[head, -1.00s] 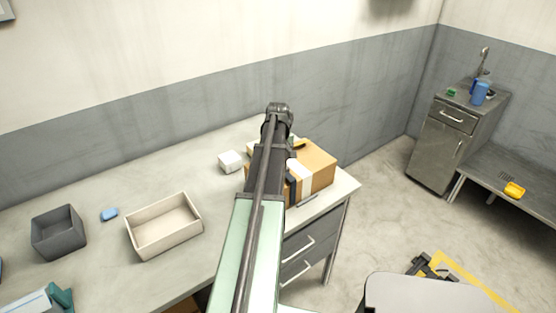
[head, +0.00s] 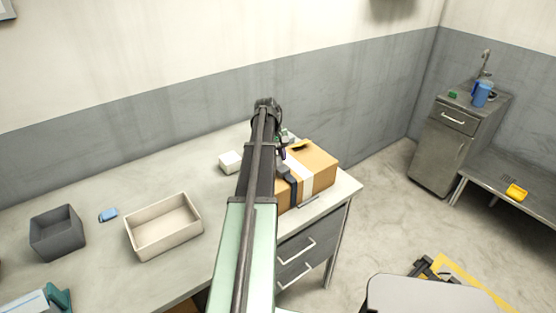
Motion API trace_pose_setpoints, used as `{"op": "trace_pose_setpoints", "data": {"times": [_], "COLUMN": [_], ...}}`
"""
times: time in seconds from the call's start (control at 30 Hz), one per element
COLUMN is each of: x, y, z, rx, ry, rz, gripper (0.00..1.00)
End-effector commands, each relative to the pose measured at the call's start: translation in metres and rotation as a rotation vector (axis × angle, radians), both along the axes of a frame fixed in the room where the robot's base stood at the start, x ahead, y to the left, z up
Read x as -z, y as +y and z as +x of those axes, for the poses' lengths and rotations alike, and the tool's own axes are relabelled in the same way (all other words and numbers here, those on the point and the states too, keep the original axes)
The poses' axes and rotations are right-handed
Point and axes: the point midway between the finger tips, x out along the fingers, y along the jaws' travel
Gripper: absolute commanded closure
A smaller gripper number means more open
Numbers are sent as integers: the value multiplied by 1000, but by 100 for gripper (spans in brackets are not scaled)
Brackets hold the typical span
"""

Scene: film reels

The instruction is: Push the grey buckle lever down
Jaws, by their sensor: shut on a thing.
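The cardboard box (head: 318,165) with a white band sits at the right end of the table. A dark strap (head: 292,190) runs over its left part, and the grey buckle lever (head: 285,171) shows on top of it, small and beside my arm. My arm rises in front and bends at its top. My gripper (head: 281,153) shows only as a small dark piece just right of the arm, at the buckle. It is shut on the lever, as far as I can see. The fingertips are too small and partly hidden to make out clearly.
A white block (head: 230,161) lies left of my arm. A beige tray (head: 165,250), a blue item (head: 108,215) and a dark grey bin (head: 57,254) stand further left on the table (head: 160,180). The table's right edge is close to the box.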

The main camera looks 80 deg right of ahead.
Motion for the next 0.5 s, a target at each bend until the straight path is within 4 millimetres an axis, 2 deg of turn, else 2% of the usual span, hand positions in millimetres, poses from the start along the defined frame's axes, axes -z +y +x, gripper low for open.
{"op": "trace_pose_setpoints", "data": {"times": [0.1, 0.5], "x": [5, 4], "y": [-3, -4], "z": [2, 5], "rx": [0, 0], "ry": [54, 151], "rz": [47, 133], "gripper": [90, 90]}}
